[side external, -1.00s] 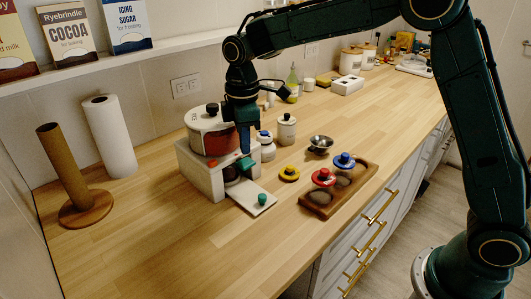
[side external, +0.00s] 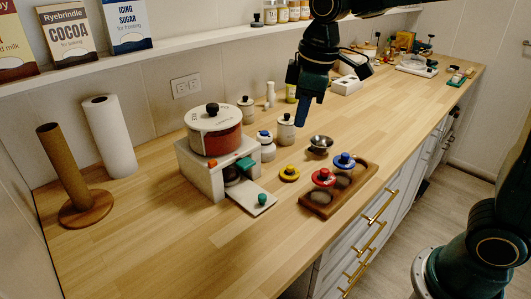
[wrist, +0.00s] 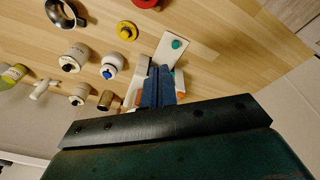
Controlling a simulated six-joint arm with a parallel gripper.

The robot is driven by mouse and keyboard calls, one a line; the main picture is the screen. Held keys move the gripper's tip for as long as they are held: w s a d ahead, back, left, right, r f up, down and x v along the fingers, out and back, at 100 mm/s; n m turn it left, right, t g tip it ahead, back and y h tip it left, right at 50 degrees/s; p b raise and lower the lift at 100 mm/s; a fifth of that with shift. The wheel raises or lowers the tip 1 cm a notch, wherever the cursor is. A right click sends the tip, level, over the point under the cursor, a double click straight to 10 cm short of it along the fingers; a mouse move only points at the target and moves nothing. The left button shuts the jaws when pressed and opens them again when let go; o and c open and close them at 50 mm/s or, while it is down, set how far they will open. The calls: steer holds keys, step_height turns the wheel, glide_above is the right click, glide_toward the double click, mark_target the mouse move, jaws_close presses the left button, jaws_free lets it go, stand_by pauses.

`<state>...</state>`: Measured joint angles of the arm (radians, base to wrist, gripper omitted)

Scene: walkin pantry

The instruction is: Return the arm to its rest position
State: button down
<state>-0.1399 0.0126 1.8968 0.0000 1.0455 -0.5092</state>
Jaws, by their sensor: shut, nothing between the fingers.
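My gripper (side external: 301,112) is shut and empty, held in the air above the counter, behind the small metal bowl in the side external view. Its blue fingers (wrist: 158,88) show pressed together in the wrist view. My arm reaches in from the top right of the side external view. The white stand (side external: 187,165) with the red-and-white pot (side external: 217,138) is to the left of the gripper, apart from it. In the wrist view the fingers cover part of that stand's area.
The wooden tray (side external: 316,197) holds a red-knobbed lid (side external: 323,177) and a blue-knobbed lid (side external: 344,160). A yellow lid (side external: 289,174), metal bowl (side external: 321,143) and white jars (side external: 285,130) stand nearby. A paper towel roll (side external: 109,138) is at left. The front-left counter is clear.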

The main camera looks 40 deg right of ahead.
steer(key=s+d+m+t, duration=0.1)
steer(key=s+d+m, duration=0.1)
steer(key=s, duration=0.7)
steer(key=s+d+m+t, duration=0.2)
steer(key=s+m, duration=0.3)
steer(key=s, duration=0.5)
steer(key=shift+s+d+f, duration=0.2)
steer(key=shift+d+f, duration=0.25)
steer(key=shift+d, duration=0.15)
steer(key=shift+w, duration=0.15)
stand_by(0.9)
steer(key=w+a+n+t, duration=0.1)
steer(key=w+a+n, duration=0.2)
steer(key=w, duration=0.6)
steer(key=w+a+n+t+y, duration=0.1)
steer(key=w+a+n, duration=0.3)
steer(key=w, duration=0.6)
steer(key=w+a+n+t, duration=0.1)
steer(key=w+a+n, duration=0.2)
steer(key=w, duration=0.6)
steer(key=shift+w+a+f+n+t+y, duration=0.3)
steer(key=shift+w+a+n+t, duration=0.1)
steer(key=shift+n, duration=0.1)
steer(key=shift+f, duration=0.15)
